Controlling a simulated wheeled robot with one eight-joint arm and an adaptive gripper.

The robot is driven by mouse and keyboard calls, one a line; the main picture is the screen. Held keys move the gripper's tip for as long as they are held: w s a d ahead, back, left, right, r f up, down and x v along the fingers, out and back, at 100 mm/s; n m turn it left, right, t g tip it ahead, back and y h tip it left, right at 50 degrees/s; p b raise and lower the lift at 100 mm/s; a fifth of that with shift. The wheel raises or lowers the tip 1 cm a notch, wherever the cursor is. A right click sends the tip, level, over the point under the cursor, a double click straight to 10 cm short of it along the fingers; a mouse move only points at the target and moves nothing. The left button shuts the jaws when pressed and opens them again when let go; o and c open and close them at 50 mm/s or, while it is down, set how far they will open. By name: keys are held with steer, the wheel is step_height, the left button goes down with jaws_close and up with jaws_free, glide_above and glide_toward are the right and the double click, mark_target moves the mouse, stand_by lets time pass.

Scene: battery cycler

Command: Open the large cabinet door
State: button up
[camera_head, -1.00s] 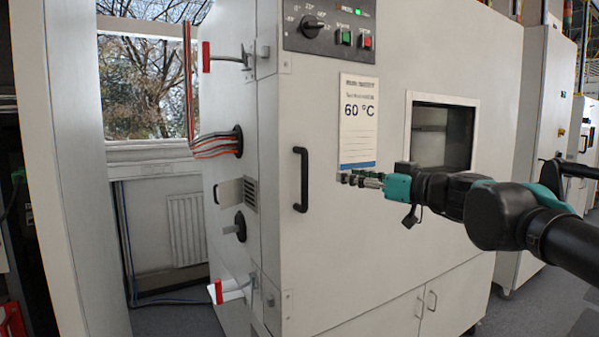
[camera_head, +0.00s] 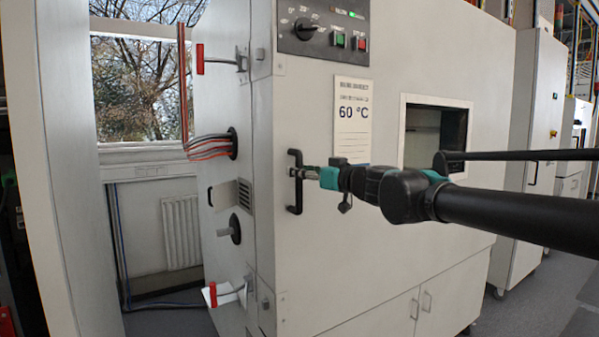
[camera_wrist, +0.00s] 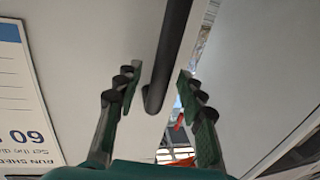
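The large cabinet door (camera_head: 385,225) is a pale grey front panel with a window and a "60 °C" label. It looks closed in the head view. Its black vertical bar handle (camera_head: 297,207) is near the door's left edge. My gripper (camera_head: 294,173) is level with the handle's middle in the head view. In the wrist view my gripper (camera_wrist: 158,85) is open, with one finger on each side of the black handle (camera_wrist: 172,45). Gaps show between the handle and both fingers there. Whether the handle lies fully between the fingertips in depth is unclear.
A control panel (camera_head: 325,30) with a knob and buttons is above the handle. Red-tipped latches (camera_head: 211,295) and a cable bundle (camera_head: 207,147) stick out of the cabinet's left side. A pale wall panel (camera_head: 80,190) stands further left. Smaller doors (camera_head: 425,305) are below.

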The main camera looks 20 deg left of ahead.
steer(key=shift+w+a, duration=0.25)
steer(key=shift+a, duration=0.25)
jaws_close()
